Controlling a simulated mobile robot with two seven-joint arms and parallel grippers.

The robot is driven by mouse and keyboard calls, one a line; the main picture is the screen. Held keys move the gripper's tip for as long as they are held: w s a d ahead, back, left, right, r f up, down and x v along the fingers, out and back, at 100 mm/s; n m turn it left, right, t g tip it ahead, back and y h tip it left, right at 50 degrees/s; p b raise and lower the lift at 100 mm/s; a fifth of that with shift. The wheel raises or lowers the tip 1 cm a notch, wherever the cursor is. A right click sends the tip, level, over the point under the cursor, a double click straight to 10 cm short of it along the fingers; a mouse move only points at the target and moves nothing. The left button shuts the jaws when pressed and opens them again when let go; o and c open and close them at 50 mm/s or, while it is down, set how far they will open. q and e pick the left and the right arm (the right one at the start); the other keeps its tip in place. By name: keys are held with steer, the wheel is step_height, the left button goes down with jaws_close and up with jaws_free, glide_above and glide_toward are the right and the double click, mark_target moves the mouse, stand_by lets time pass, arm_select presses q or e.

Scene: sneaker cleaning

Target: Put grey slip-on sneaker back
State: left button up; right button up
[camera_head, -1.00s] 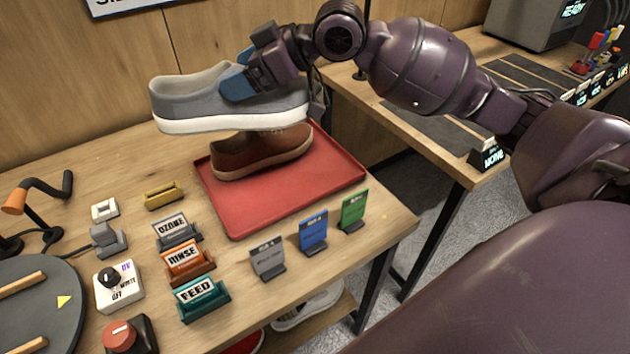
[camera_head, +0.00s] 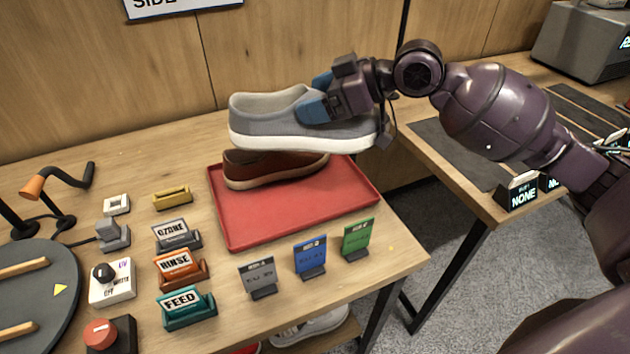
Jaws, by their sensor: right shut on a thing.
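My left gripper is not in view.
Grey, blue and green cards (camera_head: 310,257) stand along the table's front right. Ozone, rinse and feed signs (camera_head: 180,268) stand left of the tray. A white shoe (camera_head: 310,328) lies on a shelf below. A second table (camera_head: 455,180) is at the right.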

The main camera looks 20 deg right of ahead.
step_height(320, 180, down, 17)
steer(key=b, duration=0.3)
steer(key=shift+d, duration=0.1)
steer(key=o, duration=0.8)
steer(key=shift+f, duration=0.15)
steer(key=o, duration=0.3)
steer(key=v, duration=0.8)
steer(key=p+v, duration=0.1)
steer(key=v, duration=0.3)
steer(key=shift+r, duration=0.35)
